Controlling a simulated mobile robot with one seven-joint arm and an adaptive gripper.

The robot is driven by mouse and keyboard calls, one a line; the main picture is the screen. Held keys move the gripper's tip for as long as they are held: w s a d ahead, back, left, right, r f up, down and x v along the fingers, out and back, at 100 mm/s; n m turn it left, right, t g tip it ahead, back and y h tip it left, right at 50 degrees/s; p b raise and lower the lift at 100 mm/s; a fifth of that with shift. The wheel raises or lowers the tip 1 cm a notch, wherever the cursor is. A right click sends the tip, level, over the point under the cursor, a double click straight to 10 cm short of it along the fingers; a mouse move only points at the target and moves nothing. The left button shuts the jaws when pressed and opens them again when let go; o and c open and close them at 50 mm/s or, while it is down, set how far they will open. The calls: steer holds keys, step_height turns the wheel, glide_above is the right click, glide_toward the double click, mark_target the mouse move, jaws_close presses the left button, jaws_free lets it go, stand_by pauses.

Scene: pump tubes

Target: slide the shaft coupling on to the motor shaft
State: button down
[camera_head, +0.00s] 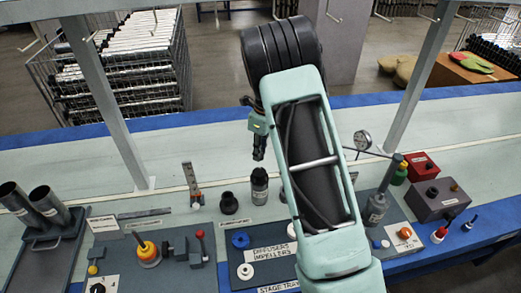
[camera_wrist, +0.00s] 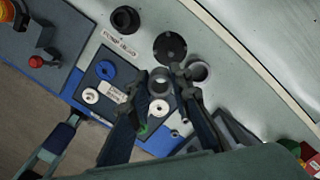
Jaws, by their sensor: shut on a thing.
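My gripper (camera_head: 258,160) points down over the middle of the bench. In the wrist view my gripper (camera_wrist: 162,86) is shut on a grey hollow cylinder, which looks like the shaft coupling (camera_wrist: 160,79). Its open bore faces the camera. In the head view a dark, upright cylinder with a pale label (camera_head: 259,189) stands right below my fingertips. I cannot tell there where the coupling ends and this cylinder begins. A grey upright motor-like body (camera_head: 376,209) with a dark rod rising from it stands on a plate at the right. No motor shaft shows clearly.
A black ring-like part (camera_head: 229,203) stands left of the labelled cylinder. In front lies the diffusers and impellers board (camera_head: 268,252) with blue and white rings. A dial gauge (camera_head: 362,140) and a grey box (camera_head: 441,199) stand to the right.

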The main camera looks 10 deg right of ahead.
steer(key=w+m+p, duration=0.1)
steer(key=m, duration=0.1)
steer(key=w+m+p, duration=0.1)
steer(key=m, duration=0.2)
steer(key=shift+w+d+f, duration=0.1)
steer(key=shift+w+d, duration=0.05)
steer(key=shift+w, duration=0.05)
steer(key=shift+f+b, duration=1.55)
steer(key=shift+f, duration=1.35)
steer(key=shift+f+b, duration=0.65)
steer(key=shift+f, duration=0.7)
steer(key=c, duration=1.7)
jaws_free()
steer(key=r, duration=0.4)
steer(key=s+r, duration=0.1)
steer(key=r, duration=0.7)
steer(key=shift+s+d, duration=0.2)
steer(key=shift+d, duration=0.1)
